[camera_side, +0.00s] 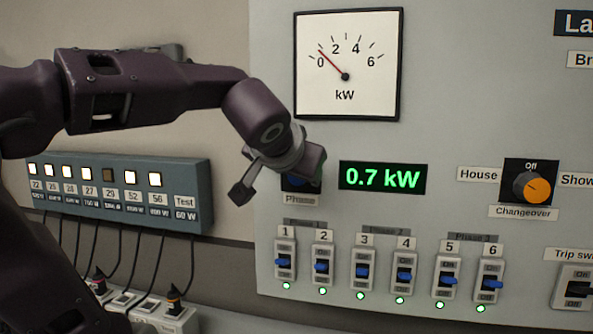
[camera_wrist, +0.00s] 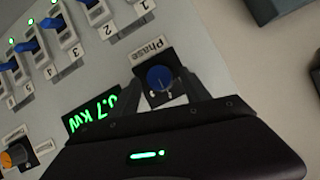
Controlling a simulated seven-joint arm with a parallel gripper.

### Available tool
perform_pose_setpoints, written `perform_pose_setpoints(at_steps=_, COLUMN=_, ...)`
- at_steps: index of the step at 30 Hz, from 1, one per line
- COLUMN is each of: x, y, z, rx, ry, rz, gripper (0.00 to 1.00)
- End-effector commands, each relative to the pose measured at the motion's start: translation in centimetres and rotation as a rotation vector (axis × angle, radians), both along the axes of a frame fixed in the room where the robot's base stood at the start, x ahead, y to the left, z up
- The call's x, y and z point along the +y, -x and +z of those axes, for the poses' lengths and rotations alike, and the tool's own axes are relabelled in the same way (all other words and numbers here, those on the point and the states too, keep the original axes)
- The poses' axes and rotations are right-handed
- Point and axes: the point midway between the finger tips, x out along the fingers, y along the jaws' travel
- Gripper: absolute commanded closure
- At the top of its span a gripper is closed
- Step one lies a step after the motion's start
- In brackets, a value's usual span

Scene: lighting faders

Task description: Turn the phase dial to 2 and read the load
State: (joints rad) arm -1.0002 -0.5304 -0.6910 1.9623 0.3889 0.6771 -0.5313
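The phase dial is a blue round knob (camera_wrist: 160,79) on a dark plate, with a "Phase" label beside it in the wrist view. My gripper (camera_wrist: 163,82) is open, with one dark finger on each side of the knob and gaps visible. The dial's setting is too small to read. In the side view my gripper (camera_side: 300,168) covers most of the dial, and the Phase label (camera_side: 301,200) shows just below. The green digital display (camera_side: 382,178) reads 0.7 kW. The analog kW meter (camera_side: 346,66) has its red needle a little above 0.
Blue breaker switches (camera_side: 362,272), labelled 1 to 6, line the panel below, with green lights. An orange changeover knob (camera_side: 533,187) is to the right. A grey box of lit load switches (camera_side: 118,190) and cables is at left. The panel around the display is clear.

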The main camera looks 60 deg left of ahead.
Motion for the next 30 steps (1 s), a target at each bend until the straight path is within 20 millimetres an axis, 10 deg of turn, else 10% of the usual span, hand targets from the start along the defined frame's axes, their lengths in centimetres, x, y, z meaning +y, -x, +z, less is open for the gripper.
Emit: perform_pose_setpoints(at_steps=30, x=-4.7, y=4.2, z=3.2, rx=-0.001, ry=-0.001, rz=0.001, gripper=0.44)
